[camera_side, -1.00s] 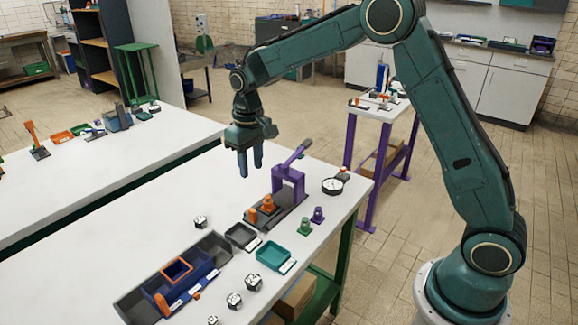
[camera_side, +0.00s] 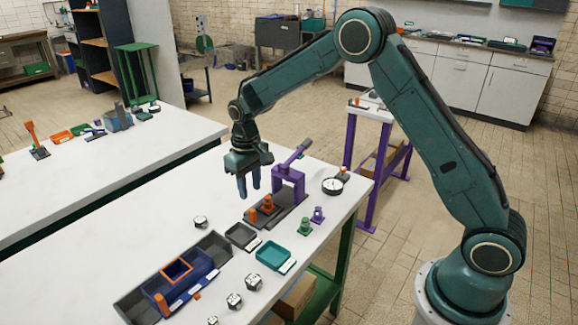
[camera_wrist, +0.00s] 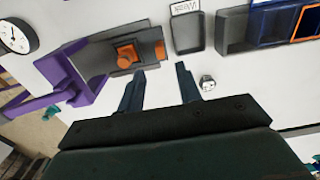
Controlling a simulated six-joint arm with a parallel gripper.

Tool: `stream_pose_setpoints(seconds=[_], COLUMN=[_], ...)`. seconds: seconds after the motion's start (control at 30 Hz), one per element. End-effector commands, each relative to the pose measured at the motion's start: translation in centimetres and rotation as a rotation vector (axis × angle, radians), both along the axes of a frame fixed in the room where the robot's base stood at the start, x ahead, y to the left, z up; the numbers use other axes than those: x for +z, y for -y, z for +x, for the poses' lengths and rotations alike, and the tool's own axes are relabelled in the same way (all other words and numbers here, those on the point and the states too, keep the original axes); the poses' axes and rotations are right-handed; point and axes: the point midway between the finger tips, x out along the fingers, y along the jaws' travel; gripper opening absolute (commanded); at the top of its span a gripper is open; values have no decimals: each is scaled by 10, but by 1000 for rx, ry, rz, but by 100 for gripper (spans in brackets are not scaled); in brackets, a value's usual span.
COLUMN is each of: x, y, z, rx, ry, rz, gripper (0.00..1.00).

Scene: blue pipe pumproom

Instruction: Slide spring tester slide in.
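The spring tester has a purple frame with a lever (camera_side: 289,174) standing on a dark grey base (camera_side: 287,215). The frame also shows at the left of the wrist view (camera_wrist: 72,72). An orange stepped piece (camera_side: 268,203) sits on the base in front of the frame; it shows from above in the wrist view (camera_wrist: 126,55). An orange tab (camera_side: 252,215) stands at the base's near end, also in the wrist view (camera_wrist: 160,50). My gripper (camera_side: 249,191) points down, open and empty, above the table beside the tester. Its two fingers (camera_wrist: 160,72) are apart, near the base's edge. Contact is not visible.
A round dial (camera_side: 332,186) lies right of the tester, with small green (camera_side: 305,227) and purple (camera_side: 318,214) pieces in front. A grey tray (camera_side: 229,239), teal tray (camera_side: 263,261), blue-grey bin (camera_side: 126,306) and several white cubes lie nearer.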

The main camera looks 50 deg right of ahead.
Motion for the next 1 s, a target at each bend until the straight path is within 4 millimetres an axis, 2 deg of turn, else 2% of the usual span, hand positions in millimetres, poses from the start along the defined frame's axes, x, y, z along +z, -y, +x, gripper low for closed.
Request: stream_pose_setpoints(seconds=[0.2,0.5,0.7,1.0], x=[-35,-74,-85,-86], y=[0,0,0,0], z=[-1,0,0,0], rx=[0,0,0,0], ry=[-4,-2,-1,0], rz=[0,0,0,0], gripper=[35,35,35,35])
